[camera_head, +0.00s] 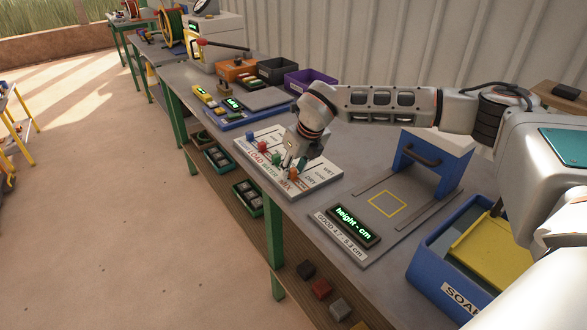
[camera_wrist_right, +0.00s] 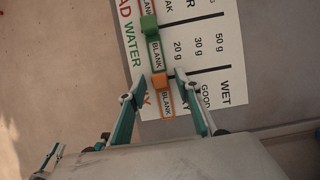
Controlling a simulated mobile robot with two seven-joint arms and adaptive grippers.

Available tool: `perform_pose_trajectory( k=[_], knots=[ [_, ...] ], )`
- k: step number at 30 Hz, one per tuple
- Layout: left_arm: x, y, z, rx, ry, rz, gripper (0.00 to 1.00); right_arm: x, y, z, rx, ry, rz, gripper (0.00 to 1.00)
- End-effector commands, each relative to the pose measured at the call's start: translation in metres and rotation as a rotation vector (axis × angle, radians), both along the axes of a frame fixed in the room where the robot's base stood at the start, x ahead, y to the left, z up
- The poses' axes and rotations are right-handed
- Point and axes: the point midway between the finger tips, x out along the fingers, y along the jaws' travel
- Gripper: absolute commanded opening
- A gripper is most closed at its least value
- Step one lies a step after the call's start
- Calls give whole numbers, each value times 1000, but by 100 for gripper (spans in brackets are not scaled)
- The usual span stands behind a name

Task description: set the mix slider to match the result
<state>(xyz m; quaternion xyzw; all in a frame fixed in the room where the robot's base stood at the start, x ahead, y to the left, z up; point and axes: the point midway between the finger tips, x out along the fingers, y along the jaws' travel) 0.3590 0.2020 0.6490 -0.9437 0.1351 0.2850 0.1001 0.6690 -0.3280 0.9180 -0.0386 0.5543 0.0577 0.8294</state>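The white slider board (camera_head: 318,177) lies on the bench in the head view, with printed rows including LOAD, WATER and MIX. The mix slider's orange knob (camera_head: 292,172) is at the row's near end, beside the MIX label; it also shows in the wrist view (camera_wrist_right: 160,82). The green knob (camera_wrist_right: 149,27) is on the neighbouring row. My right gripper (camera_wrist_right: 158,77) is open, its fingers on either side of the orange knob; a gap shows on both sides. In the head view the gripper (camera_head: 290,162) partly covers the board. The result columns read DRY, GOOD and WET.
A height gauge display (camera_head: 353,226) reads "height - cm" above a label "GOOD 4.7 - 5.3 cm". A blue press frame (camera_head: 432,160) stands behind it. A blue bin (camera_head: 440,262) labelled SOAK is at the right. Coloured trays (camera_head: 310,80) stand farther along the bench.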

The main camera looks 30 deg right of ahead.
Motion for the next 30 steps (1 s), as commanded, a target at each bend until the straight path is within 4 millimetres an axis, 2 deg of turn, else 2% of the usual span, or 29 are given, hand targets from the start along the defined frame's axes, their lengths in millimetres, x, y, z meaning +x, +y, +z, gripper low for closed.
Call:
perform_pose_trajectory(
  k=[7,8,11,12,17,25,30],
  knots=[
    [0,0,0,0,-1,0,16,1,0,-1,0,0,0,33],
    [0,0,0,0,-1,0,16,1,0,-1,0,0,0,28],
    [0,0,0,0,-1,0,16,0,0,-1,0,0,0,2],
    [0,0,0,0,-1,0,16,0,0,-1,0,0,0,0],
    [0,0,0,0,-1,0,16,1,-2,-1,0,0,-1,0],
    [1,0,6,0,-3,0,16,5,-35,0,1,-1,-4,0],
    [1,0,6,0,-3,0,16,6,-35,-1,0,-1,0,0]
  ],
)
